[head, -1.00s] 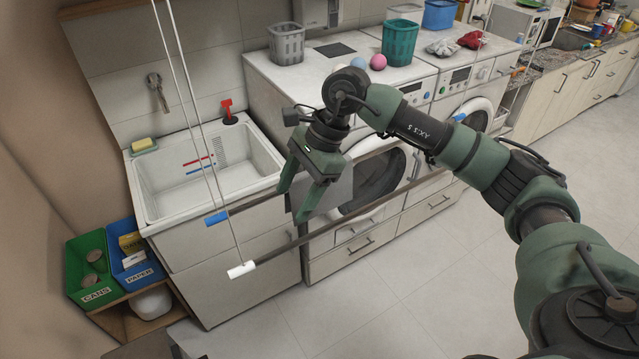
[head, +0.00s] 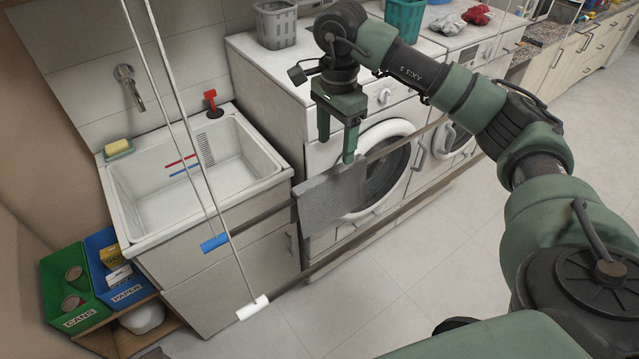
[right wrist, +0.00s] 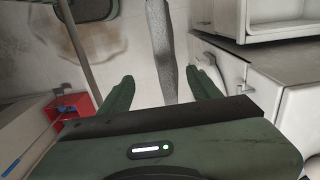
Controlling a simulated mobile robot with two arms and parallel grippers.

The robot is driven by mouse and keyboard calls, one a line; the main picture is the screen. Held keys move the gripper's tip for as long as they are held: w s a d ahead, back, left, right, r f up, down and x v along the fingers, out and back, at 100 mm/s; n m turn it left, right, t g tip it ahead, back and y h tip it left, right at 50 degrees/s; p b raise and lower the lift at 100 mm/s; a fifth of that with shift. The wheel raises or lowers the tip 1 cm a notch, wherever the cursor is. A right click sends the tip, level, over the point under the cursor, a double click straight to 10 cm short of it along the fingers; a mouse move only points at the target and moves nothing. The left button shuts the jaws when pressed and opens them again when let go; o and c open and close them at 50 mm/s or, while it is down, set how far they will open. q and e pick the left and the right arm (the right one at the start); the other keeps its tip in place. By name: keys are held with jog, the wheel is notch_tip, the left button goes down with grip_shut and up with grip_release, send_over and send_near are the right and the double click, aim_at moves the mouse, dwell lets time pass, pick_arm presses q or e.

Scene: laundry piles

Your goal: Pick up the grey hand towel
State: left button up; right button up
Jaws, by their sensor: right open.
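The grey hand towel (head: 332,198) hangs over a rail in front of the left washing machine, below my right gripper (head: 335,150). The right gripper points down, with its two fingers spread apart and nothing held. In the head view its fingertips are just above the towel's upper part, and one overlaps the towel's top edge. In the right wrist view the towel (right wrist: 163,55) appears as a narrow grey strip, seen edge-on, between and beyond the open fingers (right wrist: 160,78). I cannot tell whether a finger touches it. My left gripper is not in view.
A white sink (head: 180,215) stands left of the towel. Thin upright cords run down to a blue-ended bar (head: 215,243) and a white-ended bar (head: 253,308). The washing machine (head: 375,195) is close behind the towel. The floor in front (head: 400,290) is clear.

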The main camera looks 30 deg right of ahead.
aim_at(333, 173)
notch_tip(333, 173, down, 5)
jog(key=b, duration=0.4)
jog(key=shift+s, duration=0.15)
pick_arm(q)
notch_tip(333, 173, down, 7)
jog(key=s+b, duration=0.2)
pick_arm(e)
jog(key=shift+w+f, duration=0.2)
jog(key=shift+f, duration=0.55)
jog(key=shift+f+p, duration=0.3)
jog(key=shift+f, duration=0.1)
jog(key=shift+f+p, duration=0.45)
jog(key=shift+f, duration=0.4)
jog(key=shift+a+f+p, duration=0.15)
jog(key=shift+f+p, duration=0.2)
jog(key=shift+p, duration=0.05)
jog(key=f, duration=0.1)
jog(key=f+p, duration=0.2)
jog(key=shift+w+a+f, duration=0.1)
jog(key=shift+w+f, duration=0.2)
jog(key=shift+f, duration=0.45)
grip_shut()
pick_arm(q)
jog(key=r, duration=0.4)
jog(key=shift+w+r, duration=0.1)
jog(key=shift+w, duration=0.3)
